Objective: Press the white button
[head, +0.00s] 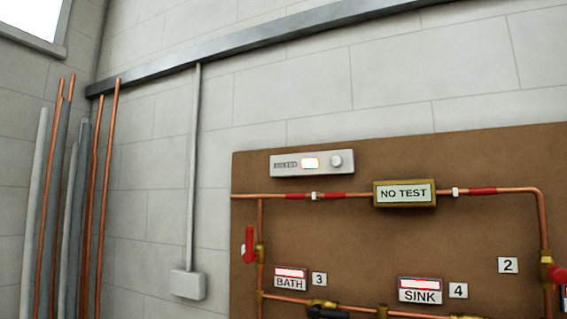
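A pale control box (290,170) is fixed near the top left of the brown board in the head view. I cannot tell for sure which of these two is the white button. Nothing covers the box. My gripper is not in view.
The brown board (400,165) carries copper pipes, a NO TEST sign (405,194), a red-handled valve (249,244), and BATH (291,279) and SINK (420,290) signs. Loose pipes (98,200) stand at the left. A grey wall box (187,285) hangs left of the board.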

